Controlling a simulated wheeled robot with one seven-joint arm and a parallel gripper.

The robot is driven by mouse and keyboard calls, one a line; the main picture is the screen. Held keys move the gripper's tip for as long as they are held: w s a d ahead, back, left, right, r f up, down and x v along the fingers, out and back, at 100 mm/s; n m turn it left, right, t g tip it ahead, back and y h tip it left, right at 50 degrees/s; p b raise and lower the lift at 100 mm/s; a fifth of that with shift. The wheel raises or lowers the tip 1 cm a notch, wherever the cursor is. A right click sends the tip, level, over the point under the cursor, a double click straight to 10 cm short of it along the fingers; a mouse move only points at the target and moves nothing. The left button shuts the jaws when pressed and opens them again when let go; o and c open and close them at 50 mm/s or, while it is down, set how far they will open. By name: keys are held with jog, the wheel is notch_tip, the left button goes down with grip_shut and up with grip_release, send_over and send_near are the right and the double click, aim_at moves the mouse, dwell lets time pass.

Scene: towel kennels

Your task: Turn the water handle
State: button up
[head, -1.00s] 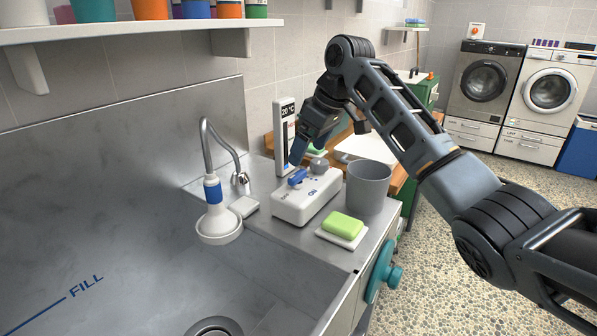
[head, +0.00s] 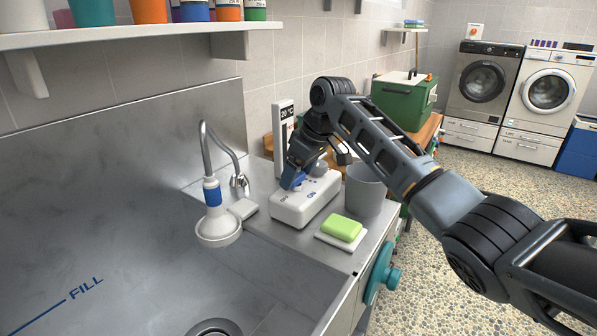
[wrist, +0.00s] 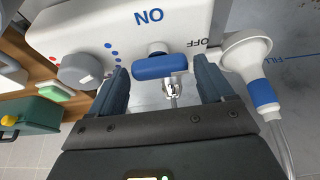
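The water handle is a blue lever (wrist: 160,67) on a white control box (head: 292,211) marked ON and OFF. In the wrist view it lies crosswise between my gripper's two fingertips (wrist: 161,74), with a narrow gap at each end. My gripper is open, its dark blue fingers around the handle. In the head view my gripper (head: 292,180) is low over the box and hides most of the handle. A grey knob (wrist: 81,69) with red and blue dots sits on the same box.
A grey cup (head: 365,190) and a green soap bar (head: 342,228) stand close on the right. A thermometer panel (head: 284,130) stands behind. A teal wheel (head: 381,273) sticks out from the counter front.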

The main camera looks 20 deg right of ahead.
jog(key=c, duration=0.7)
jog(key=shift+c, duration=0.2)
jog(key=shift+n, duration=0.3)
jog(key=shift+w+n+g+y, duration=0.1)
jog(key=shift+n+g+y, duration=0.35)
jog(key=shift+n, duration=0.75)
jog(key=n+g, duration=0.1)
jog(key=n, duration=0.1)
jog(key=shift+f+n+y+b, duration=0.1)
jog(key=shift+n+y+b, duration=0.2)
jog(key=shift+n, duration=0.1)
jog(key=n+g+b, duration=0.1)
jog(key=n+b, duration=0.1)
jog(key=n, duration=0.1)
jog(key=shift+w+d, duration=0.1)
jog(key=shift+w, duration=0.05)
jog(key=shift+n+g+b, duration=0.65)
jog(key=shift+n+b, duration=0.8)
jog(key=shift+n, duration=0.05)
